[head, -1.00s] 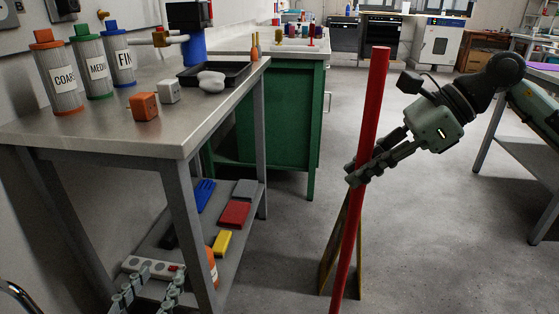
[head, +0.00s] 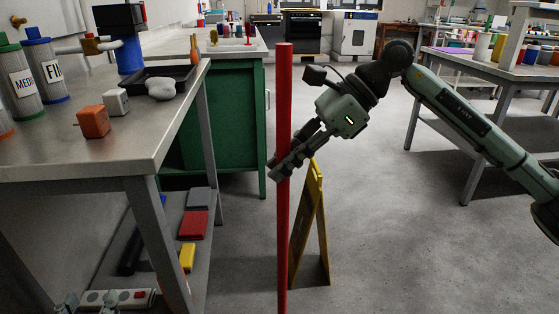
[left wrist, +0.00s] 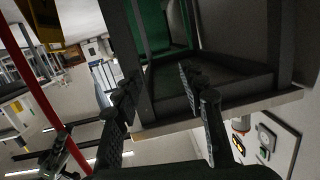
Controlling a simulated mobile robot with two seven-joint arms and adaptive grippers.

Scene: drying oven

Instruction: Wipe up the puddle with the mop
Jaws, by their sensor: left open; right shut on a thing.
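The mop shows only as its long red handle (head: 284,110), standing nearly upright in the head view; its lower end runs out of the frame. My right gripper (head: 275,168) is shut around the handle at mid-height. The handle also crosses the left side of the left wrist view (left wrist: 41,97). My left gripper (head: 84,306) is barely in the head view at the bottom left, low beside the workbench. In the left wrist view it is open and empty (left wrist: 157,88). No puddle can be seen in either view.
A yellow folding floor sign (head: 315,215) stands just right of the handle. The steel workbench (head: 150,150), with cubes and a black tray on top, is at the left. A green cabinet (head: 232,125) stands behind it. Grey floor (head: 400,235) is open to the right.

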